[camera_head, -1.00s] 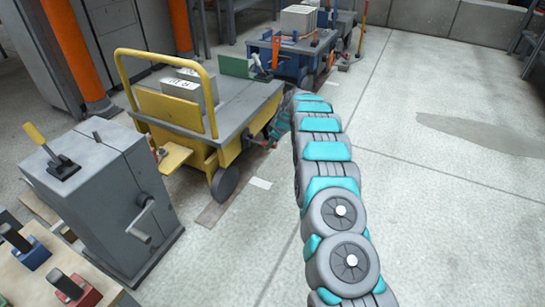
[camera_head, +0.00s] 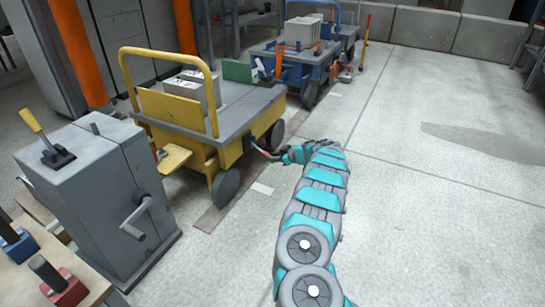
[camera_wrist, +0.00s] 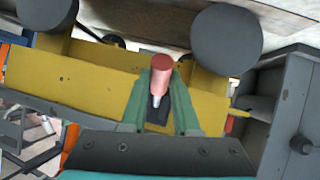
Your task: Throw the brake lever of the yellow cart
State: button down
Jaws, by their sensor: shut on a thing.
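The yellow cart (camera_head: 203,155) stands left of my arm in the head view, with a grey deck and a yellow push bar. Its brake lever has a red grip and a thin metal stem and sticks out from the cart's near side. In the wrist view the red grip (camera_wrist: 161,64) stands between the green fingers of my gripper (camera_wrist: 160,80), with a dark mount behind it on the yellow side. My gripper (camera_head: 274,156) is shut on the lever. In the head view the lever's tip is small and partly hidden by the fingers.
A grey cabinet with a crank (camera_head: 100,190) and a yellow-handled lever (camera_head: 33,124) stands at left. A blue cart (camera_head: 297,62) stands behind the yellow one. Boxes (camera_head: 196,88) sit on the yellow cart. The floor (camera_head: 430,210) to the right is clear.

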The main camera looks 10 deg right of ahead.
jog(key=shift+a+f, duration=0.1)
jog(key=shift+f, duration=0.1)
dwell(0.3)
jog(key=c, duration=0.7)
grip_release()
jog(key=shift+o, duration=0.2)
jog(key=shift+s+d+r, duration=0.25)
jog(key=shift+d+r, duration=0.1)
jog(key=shift+r, duration=0.05)
jog(key=v, duration=0.6)
jog(key=shift+s+d+p, duration=0.25)
jog(key=shift+s+p, duration=0.1)
jog(key=shift+p, duration=0.05)
jog(key=shift+f, duration=0.1)
